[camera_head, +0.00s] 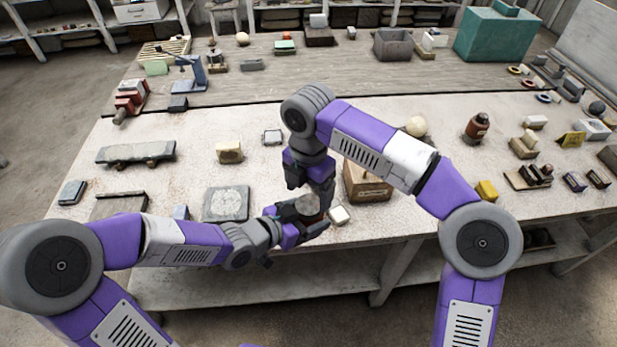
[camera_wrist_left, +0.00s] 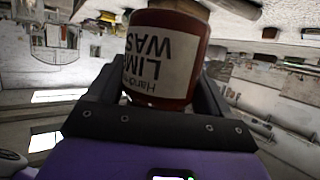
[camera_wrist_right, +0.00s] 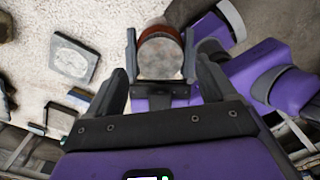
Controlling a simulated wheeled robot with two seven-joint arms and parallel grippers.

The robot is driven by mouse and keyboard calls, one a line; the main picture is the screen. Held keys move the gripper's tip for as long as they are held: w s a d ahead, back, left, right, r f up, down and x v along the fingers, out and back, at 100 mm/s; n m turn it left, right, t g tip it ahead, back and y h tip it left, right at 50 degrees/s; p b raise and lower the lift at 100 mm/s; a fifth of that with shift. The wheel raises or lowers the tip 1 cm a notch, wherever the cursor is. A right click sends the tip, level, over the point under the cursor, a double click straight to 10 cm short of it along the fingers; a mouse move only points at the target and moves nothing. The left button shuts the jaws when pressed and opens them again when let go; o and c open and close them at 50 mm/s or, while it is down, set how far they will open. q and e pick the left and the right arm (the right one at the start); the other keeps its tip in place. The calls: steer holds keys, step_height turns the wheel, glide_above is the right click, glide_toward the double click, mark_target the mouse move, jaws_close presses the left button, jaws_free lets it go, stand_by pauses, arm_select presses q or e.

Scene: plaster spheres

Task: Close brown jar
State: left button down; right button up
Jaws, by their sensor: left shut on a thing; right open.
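A brown jar (camera_head: 307,205) is held by my left gripper (camera_head: 311,224) over the table's front edge. In the left wrist view the jar (camera_wrist_left: 165,55) shows a pale label reading lime wash, inverted in that picture. My left gripper's fingers are shut on its sides. My right gripper (camera_head: 310,187) is open and points down just above the jar. In the right wrist view the jar's round, mottled grey top (camera_wrist_right: 160,55) with a reddish rim lies between and beyond its open fingers. I cannot tell whether that top is a lid. Another brown jar (camera_head: 477,128) with a dark top stands at the right.
A grey square slab (camera_head: 226,203) lies to the left. Many small items crowd the table's right side. My right arm spans the middle.

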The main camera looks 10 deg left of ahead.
mark_target(308, 204)
steer(key=shift+f, duration=1.75)
steer(key=c, duration=1.1)
steer(key=m, duration=0.9)
steer(key=shift+m, duration=0.4)
steer(key=o, duration=1.2)
